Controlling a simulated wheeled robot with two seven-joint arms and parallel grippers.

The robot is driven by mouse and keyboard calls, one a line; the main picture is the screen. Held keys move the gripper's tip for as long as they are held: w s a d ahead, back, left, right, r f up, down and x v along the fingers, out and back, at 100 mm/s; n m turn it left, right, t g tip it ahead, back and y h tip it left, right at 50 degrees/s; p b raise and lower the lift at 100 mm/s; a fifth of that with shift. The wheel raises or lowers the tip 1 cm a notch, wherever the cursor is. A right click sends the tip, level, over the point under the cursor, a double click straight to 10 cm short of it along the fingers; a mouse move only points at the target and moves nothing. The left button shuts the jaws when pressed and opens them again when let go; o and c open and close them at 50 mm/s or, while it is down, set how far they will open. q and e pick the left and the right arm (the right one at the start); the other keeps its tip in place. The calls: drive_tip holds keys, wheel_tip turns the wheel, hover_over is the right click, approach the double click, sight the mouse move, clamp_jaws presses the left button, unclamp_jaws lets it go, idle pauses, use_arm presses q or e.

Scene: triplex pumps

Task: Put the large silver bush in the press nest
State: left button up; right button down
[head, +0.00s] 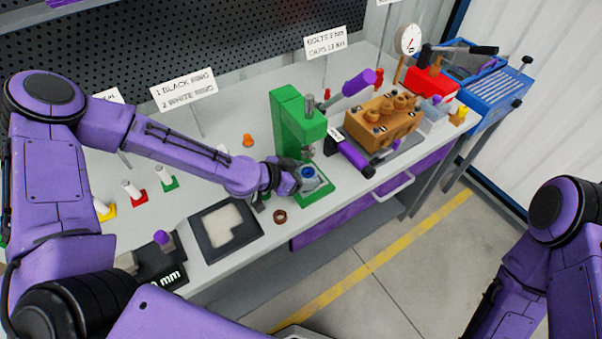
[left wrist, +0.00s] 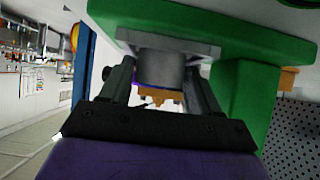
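The large silver bush (left wrist: 160,70) shows as a short grey cylinder with a blue-purple rim in the left wrist view. My left gripper (head: 300,182) has its fingers on both sides of it, seemingly touching. The press nest (left wrist: 150,45) is a grey plate on the press's green base, and the bush is at it. Whether the bush is fully seated is hidden. In the head view the blue rim of the bush (head: 308,173) shows beside the fingers, under the ram of the green press (head: 290,115). My right gripper is out of view.
A copper-coloured ring (head: 280,216) lies in front of the press. A black tray (head: 243,247) with a pale insert lies left of it. Small coloured stands line the left side.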

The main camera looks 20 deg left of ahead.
use_arm(q)
drive_tip(key=shift+r, duration=0.35)
drive_tip(key=p+v, duration=0.3)
drive_tip(key=v, duration=0.9)
